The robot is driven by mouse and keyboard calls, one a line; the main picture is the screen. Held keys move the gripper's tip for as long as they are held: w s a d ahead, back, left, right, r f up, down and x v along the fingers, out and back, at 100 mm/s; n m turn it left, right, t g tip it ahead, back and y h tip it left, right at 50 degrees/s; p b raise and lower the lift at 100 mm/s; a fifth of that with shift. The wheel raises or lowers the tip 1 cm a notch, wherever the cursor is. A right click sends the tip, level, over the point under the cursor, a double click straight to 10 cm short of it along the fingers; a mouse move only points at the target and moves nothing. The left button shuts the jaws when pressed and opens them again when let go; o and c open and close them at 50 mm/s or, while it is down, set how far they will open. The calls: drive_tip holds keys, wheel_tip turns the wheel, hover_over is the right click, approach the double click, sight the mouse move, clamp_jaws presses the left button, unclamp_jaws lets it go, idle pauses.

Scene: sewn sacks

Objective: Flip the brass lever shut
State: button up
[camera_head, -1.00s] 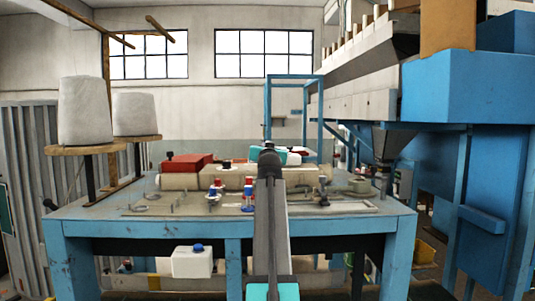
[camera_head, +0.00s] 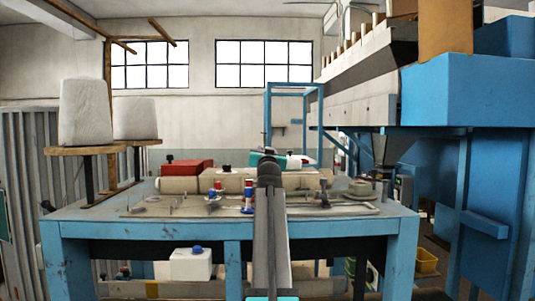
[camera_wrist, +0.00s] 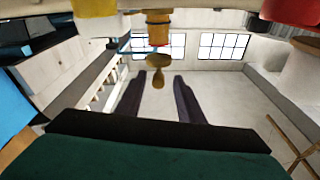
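A brass-coloured lever with a rounded knob (camera_wrist: 158,77) shows at the upper middle of the wrist view, below an orange and brass collar (camera_wrist: 158,35). My gripper (camera_wrist: 160,76) has two dark fingers held apart, one on each side of the knob in the picture. I see a gap on both sides, and cannot tell whether the knob lies between the fingertips or beyond them. In the head view my own arm stands over the middle of the bench and hides the gripper and fingers. I cannot make out the lever there.
A blue-framed bench (camera_head: 150,229) carries a red box (camera_head: 188,167), a long cream body (camera_head: 235,181) and small red, white and blue fittings (camera_head: 248,195). White sacks (camera_head: 86,112) stand on a stand at left. A large blue machine (camera_head: 480,90) fills the right.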

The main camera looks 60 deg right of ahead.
drive_tip(key=shift+s+f, duration=0.1)
drive_tip(key=b+v, duration=0.4)
drive_tip(key=v, duration=0.9)
drive_tip(key=shift+s+a+b, duration=0.2)
drive_tip(key=shift+a+b, duration=0.1)
drive_tip(key=shift+b, duration=0.05)
idle(0.5)
drive_tip(key=shift+f, duration=0.1)
